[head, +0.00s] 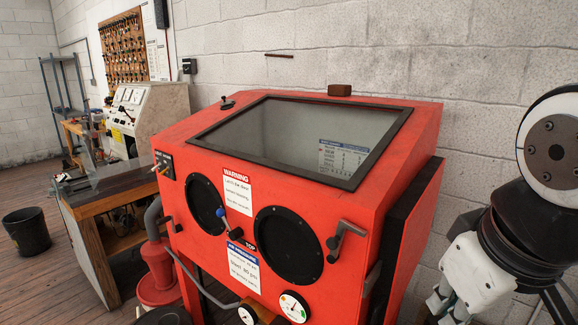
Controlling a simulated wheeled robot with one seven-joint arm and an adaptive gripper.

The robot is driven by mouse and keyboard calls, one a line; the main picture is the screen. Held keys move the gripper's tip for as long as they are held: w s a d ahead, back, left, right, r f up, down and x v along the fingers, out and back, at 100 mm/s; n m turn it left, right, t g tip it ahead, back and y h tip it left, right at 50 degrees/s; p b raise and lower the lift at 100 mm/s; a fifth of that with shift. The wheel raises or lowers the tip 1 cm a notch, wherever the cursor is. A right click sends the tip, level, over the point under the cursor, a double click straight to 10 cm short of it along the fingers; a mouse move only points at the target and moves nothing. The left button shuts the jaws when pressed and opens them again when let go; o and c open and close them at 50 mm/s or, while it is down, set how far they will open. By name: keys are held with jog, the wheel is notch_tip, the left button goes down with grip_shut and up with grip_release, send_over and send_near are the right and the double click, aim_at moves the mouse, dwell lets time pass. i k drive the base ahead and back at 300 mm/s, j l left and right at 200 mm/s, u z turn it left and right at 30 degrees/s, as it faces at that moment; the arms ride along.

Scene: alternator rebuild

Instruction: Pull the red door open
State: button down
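The red cabinet (228,142) stands against the wall, with a sloped dark-framed window and two round black ports. A grey angled handle (345,236) is on the front, right of the right port. My gripper (446,302), pale and partly cut off by the bottom edge, is right of the cabinet and apart from it. Whether its fingers are open is unclear.
A workbench (115,192) and a grey machine (150,110) stand to the left. A black bucket (27,231) is on the wooden floor. Round gauges (294,306) are at the cabinet's lower front. A brown block (340,90) rests on top.

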aim_at(407, 225)
jog(key=k+l, duration=0.15)
jog(key=l, duration=0.25)
jog(key=k+l, duration=0.15)
jog(key=l, duration=0.2)
jog(key=k+l, duration=0.15)
jog(key=l, duration=0.25)
